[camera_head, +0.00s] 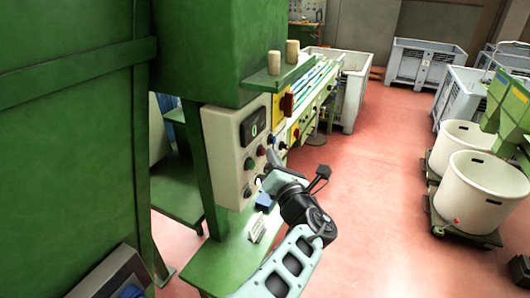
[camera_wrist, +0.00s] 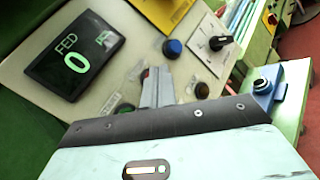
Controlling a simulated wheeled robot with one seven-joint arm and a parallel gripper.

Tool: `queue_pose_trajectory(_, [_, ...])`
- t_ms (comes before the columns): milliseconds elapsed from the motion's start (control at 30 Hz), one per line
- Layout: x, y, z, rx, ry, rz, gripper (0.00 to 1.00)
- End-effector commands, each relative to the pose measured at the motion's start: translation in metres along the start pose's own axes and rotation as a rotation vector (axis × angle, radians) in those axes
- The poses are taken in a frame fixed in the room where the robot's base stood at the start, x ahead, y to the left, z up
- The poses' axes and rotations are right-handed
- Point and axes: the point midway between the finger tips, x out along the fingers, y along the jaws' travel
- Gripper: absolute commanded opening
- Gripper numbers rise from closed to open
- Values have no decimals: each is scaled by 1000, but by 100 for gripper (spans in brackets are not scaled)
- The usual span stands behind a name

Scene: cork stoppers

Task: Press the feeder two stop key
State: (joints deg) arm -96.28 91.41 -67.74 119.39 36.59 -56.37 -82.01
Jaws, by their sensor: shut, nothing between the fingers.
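A beige control panel (camera_head: 222,150) stands on the green machine, with a dark display (camera_head: 252,126). In the wrist view the display (camera_wrist: 75,58) reads "FED" and 0. The panel carries a green button (camera_head: 248,163), a red button (camera_head: 261,150) and a blue button (camera_head: 270,140). The wrist view shows the blue button (camera_wrist: 172,48), a black selector knob (camera_wrist: 218,43), a dark button (camera_wrist: 201,90) and a partly hidden green button (camera_wrist: 124,109). Which is the feeder two stop key cannot be read. My gripper (camera_head: 273,158) is shut and empty, fingertips (camera_wrist: 158,76) over the panel between buttons; contact is unclear.
A blue-topped box (camera_wrist: 264,88) is right of my gripper in the wrist view. Two cork stoppers (camera_head: 292,51) (camera_head: 274,63) stand on the green shelf above the panel. White tubs (camera_head: 480,190) stand at right. Open red floor (camera_head: 370,170) lies between.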

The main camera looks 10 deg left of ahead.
Motion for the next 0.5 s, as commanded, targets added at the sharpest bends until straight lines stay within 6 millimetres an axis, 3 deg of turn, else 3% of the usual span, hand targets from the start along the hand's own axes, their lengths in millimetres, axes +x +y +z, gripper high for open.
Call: queue_pose_trajectory(500, [-10,-7,7,0,1,0,0])
